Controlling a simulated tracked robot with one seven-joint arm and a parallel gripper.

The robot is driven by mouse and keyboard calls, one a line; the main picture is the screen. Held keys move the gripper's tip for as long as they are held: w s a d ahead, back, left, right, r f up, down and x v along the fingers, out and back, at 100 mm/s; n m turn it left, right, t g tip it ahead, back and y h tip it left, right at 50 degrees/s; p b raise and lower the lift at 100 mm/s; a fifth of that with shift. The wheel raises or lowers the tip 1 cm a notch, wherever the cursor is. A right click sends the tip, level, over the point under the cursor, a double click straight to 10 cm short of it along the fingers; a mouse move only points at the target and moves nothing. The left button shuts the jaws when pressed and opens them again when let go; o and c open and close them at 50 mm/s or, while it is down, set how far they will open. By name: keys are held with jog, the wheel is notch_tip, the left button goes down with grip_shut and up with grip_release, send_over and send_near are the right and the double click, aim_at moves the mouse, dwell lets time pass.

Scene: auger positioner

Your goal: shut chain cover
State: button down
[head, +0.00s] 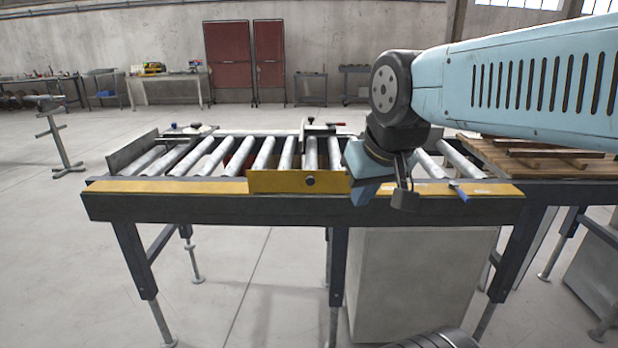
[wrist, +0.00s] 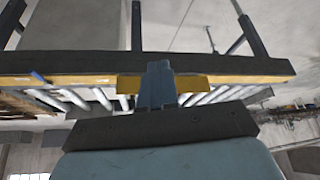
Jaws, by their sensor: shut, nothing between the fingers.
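The chain cover (head: 275,182) is a yellow plate with a dark round knob (head: 310,181), at the front rail of the roller conveyor. Its face rises above the flat yellow strip along the rail; I cannot tell its exact tilt. My gripper (head: 362,194) is shut and empty, at the cover's right end in the head view. In the wrist view, my gripper's blue fingers (wrist: 159,69) overlap the middle of the yellow cover (wrist: 195,83) and hide part of it. I cannot tell whether they touch it.
The conveyor's dark front rail (head: 220,209) runs below the cover. A blue-handled tool (head: 459,191) lies on the yellow strip to the right. A clamp-like tool (head: 318,128) sits behind the cover. A grey cabinet (head: 420,285) stands underneath. The floor in front is clear at left.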

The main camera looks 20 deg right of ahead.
aim_at(310, 176)
jog(key=shift+w, duration=0.15)
jog(key=w+a+f+n+g+h, duration=0.1)
jog(key=w+a+f+n+g, duration=0.1)
jog(key=w+n, duration=1.55)
jog(key=w+f+m, duration=0.1)
jog(key=w+f, duration=0.2)
jog(key=w+d+f+m, duration=0.1)
jog(key=w+f, duration=0.2)
jog(key=w+d+f+m, duration=0.1)
jog(key=w+f, duration=0.2)
jog(key=w, duration=0.1)
jog(key=shift+w+d, duration=0.2)
jog(key=shift+w, duration=0.5)
